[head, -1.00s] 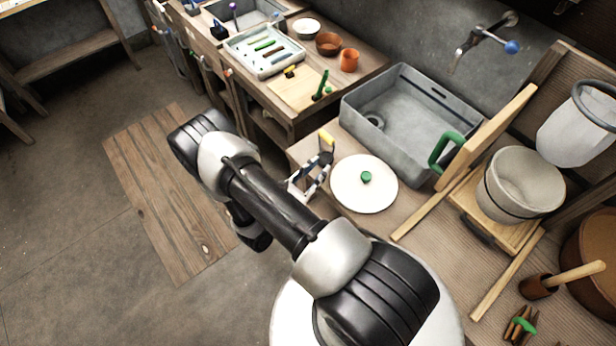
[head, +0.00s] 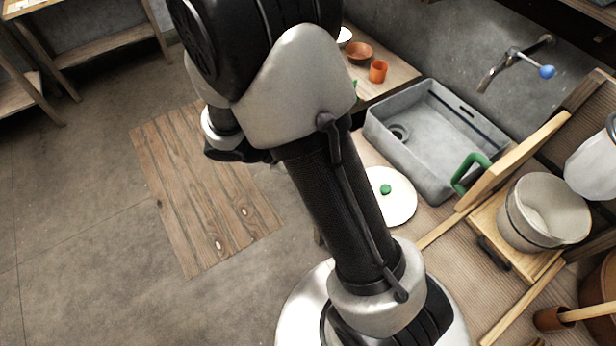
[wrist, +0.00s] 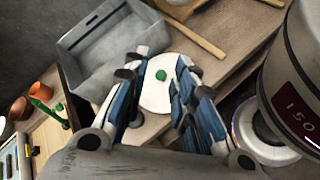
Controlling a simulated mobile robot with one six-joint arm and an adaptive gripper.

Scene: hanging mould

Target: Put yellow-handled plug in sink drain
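The grey sink (head: 436,140) stands at the right in the head view, with its round drain (head: 398,133) bare on the floor at the near left. The sink also shows in the wrist view (wrist: 112,47), where the drain is not clear. My gripper (wrist: 156,76) is open, its blue-and-white fingers wide apart with nothing seen held between them. In the head view my arm hides it. The white round lid (wrist: 155,98) with a green knob shows beyond the fingers; the gap cannot be judged. I cannot make out the yellow-handled plug in either current view.
An orange cup (head: 378,71) and brown bowl (head: 359,53) stand behind the sink's left end. A tap (head: 515,58) sticks out above the sink. A green handle (head: 470,173) and wooden board (head: 513,160) stand at its right. A white bucket (head: 542,212) stands nearby.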

